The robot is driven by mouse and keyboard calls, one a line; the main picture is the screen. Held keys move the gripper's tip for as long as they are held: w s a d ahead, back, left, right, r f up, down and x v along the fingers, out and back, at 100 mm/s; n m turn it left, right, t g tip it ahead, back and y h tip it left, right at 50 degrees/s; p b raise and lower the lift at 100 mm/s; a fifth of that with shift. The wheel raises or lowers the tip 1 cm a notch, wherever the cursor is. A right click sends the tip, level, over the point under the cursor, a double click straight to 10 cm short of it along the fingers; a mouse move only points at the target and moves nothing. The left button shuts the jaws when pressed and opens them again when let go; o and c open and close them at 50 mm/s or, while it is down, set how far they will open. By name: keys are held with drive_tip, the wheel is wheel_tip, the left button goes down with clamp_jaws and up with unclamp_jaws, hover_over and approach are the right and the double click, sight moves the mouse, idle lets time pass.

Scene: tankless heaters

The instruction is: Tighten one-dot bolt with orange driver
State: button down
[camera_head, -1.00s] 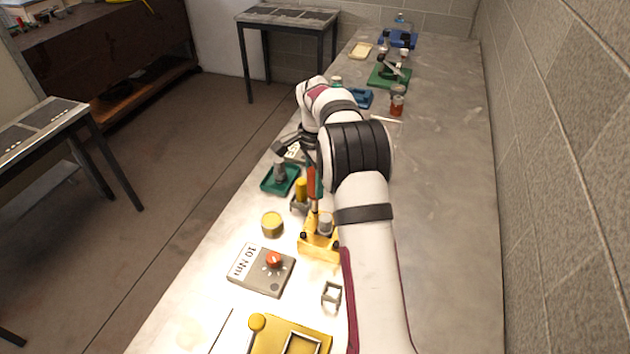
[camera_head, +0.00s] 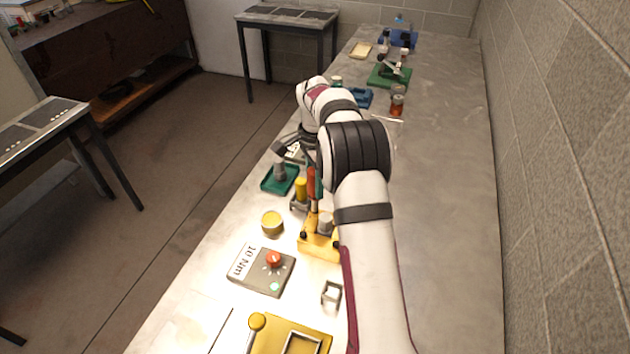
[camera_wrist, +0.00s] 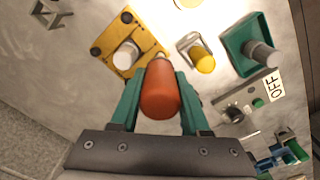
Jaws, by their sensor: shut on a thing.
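My gripper (camera_wrist: 160,98) is shut on the orange driver (camera_wrist: 160,90), with its teal fingers on either side of the handle. In the head view the driver (camera_head: 311,182) stands about upright, its shaft reaching down to the yellow block (camera_head: 318,246). The yellow block (camera_wrist: 128,43) also shows in the wrist view, with a pale cylinder on top. The driver's tip and the one-dot bolt are hidden, so I cannot tell whether they touch. A grey box marked 10 Nm (camera_head: 248,277) has a red knob (camera_head: 273,258) and a lit green lamp (camera_head: 275,287).
A yellow-handled tool (camera_head: 301,188) stands in a holder close beside the driver. A teal tray (camera_head: 270,187) holds a grey cylinder. A yellow jar (camera_head: 272,223), an empty metal frame (camera_head: 331,292) and a yellow plate (camera_head: 262,347) are nearby. The right side of the bench is clear.

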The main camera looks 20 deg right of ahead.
drive_tip(key=shift+r, duration=3.6)
